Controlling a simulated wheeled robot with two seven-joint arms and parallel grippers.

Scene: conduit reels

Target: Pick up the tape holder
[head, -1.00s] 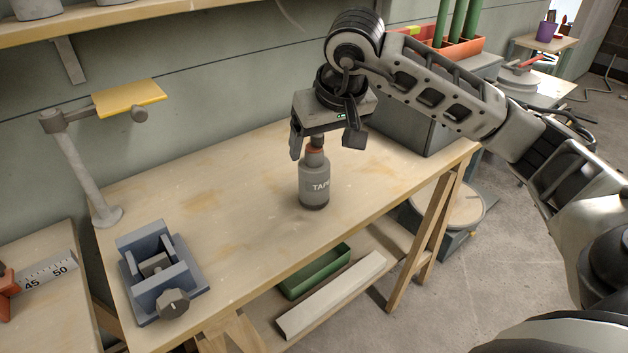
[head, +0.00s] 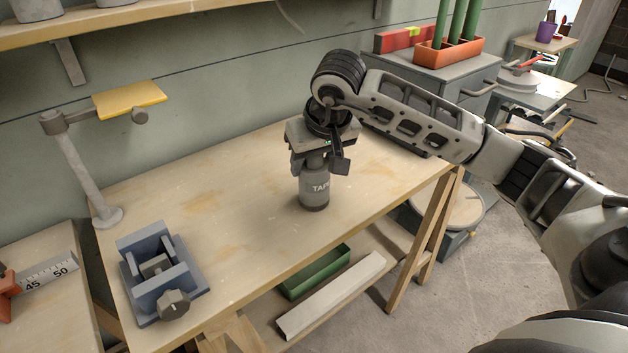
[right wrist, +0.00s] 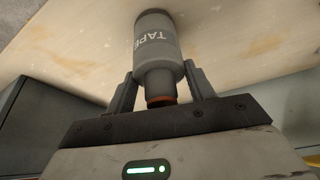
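The tape holder (head: 314,188) is a grey bottle-shaped piece marked TAPE, with a narrower neck and an orange-brown ring at its top. It stands upright on the wooden workbench (head: 235,240). My right gripper (head: 319,166) is over it from above, with its open fingers on either side of the neck. In the right wrist view the tape holder (right wrist: 158,40) lies between the two fingers of the gripper (right wrist: 160,75), and narrow gaps seem to show beside the neck. My left gripper is not in view.
A blue-grey vise-like fixture (head: 160,270) with a dark knob sits at the bench's left front. A lamp-like stand with a yellow top (head: 130,98) is behind it. A grey cabinet (head: 440,85) bears an orange tray (head: 450,50). The bench between fixture and tape holder is clear.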

